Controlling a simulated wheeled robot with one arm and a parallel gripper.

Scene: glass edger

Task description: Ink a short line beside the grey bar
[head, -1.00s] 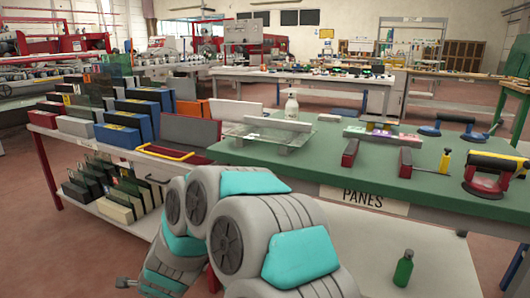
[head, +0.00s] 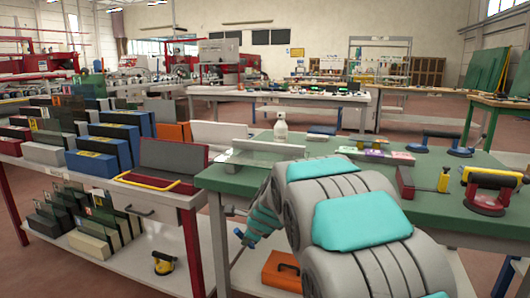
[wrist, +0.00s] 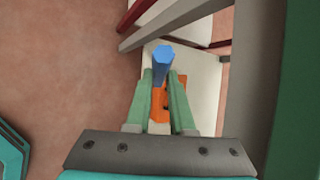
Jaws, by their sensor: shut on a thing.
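The grey bar (head: 267,148) stands along a clear glass pane (head: 240,158) on the near left part of the green table (head: 455,205). In the wrist view my gripper (wrist: 162,85) is shut on a blue six-sided tool (wrist: 163,58), which looks like a marker. Its lower part is hard to separate from orange seen between the fingers. In the head view my gripper (head: 240,236) hangs low, below the table top and left of my arm. It is well apart from the bar and pane. No ink line is visible beside the bar.
A red-framed rack of coloured blocks (head: 105,155) stands left of the table. An orange toolbox (head: 282,271) sits on the lower shelf.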

